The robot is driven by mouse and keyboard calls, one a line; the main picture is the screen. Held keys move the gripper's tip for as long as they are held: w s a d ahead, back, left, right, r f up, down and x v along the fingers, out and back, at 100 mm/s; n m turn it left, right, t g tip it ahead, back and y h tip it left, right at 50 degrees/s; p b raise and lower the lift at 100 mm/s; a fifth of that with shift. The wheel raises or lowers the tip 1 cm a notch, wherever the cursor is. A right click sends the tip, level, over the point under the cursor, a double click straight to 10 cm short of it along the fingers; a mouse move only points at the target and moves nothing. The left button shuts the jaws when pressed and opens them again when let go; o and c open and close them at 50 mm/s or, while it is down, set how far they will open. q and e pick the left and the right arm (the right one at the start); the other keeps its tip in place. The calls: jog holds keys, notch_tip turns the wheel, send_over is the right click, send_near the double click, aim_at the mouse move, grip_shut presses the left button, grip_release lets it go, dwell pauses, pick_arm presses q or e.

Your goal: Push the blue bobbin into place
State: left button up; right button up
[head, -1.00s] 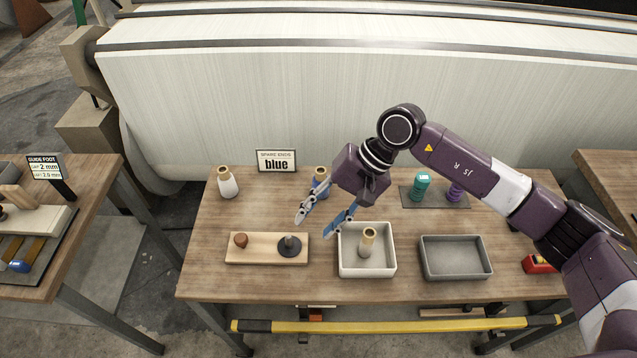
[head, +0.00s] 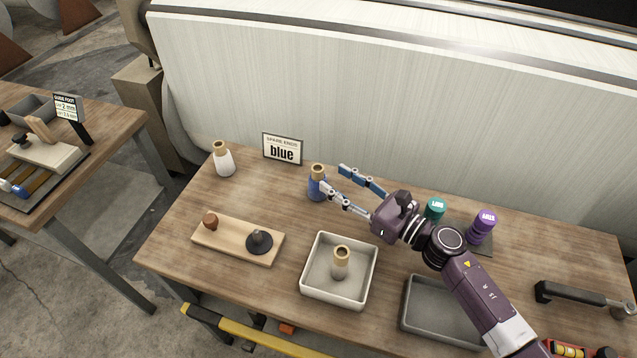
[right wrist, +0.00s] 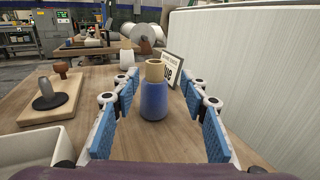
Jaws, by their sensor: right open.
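The blue bobbin (head: 317,186), with a tan top, stands upright on the wooden table, just right of the "blue" sign (head: 283,149). My right gripper (head: 335,181) is open, its fingers reaching left toward the bobbin at about table height. In the right wrist view the blue bobbin (right wrist: 154,98) stands centred between the spread fingers, around their tips. I cannot tell whether either finger touches it. My left gripper is not in view.
A white bobbin (head: 223,160) stands left of the sign. A wooden board (head: 225,248) with a knob and black disc, a pale tray (head: 310,283) holding a bobbin, and a grey tray (head: 415,320) are nearer. Green (head: 435,209) and purple (head: 482,226) spools stand behind my right arm.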

aim_at(322, 174)
jog(key=p+x, duration=0.1)
jog(key=x, duration=0.1)
jog(key=p+x, duration=0.1)
jog(key=x, duration=0.2)
jog(key=shift+s+a+r, duration=0.1)
jog(key=shift+s+a, duration=0.05)
jog(key=shift+a, duration=0.25)
jog(key=shift+w+a, duration=0.2)
jog(key=shift+a, duration=0.1)
jog(key=shift+d, duration=0.1)
jog(key=shift+c, duration=1.2)
grip_shut()
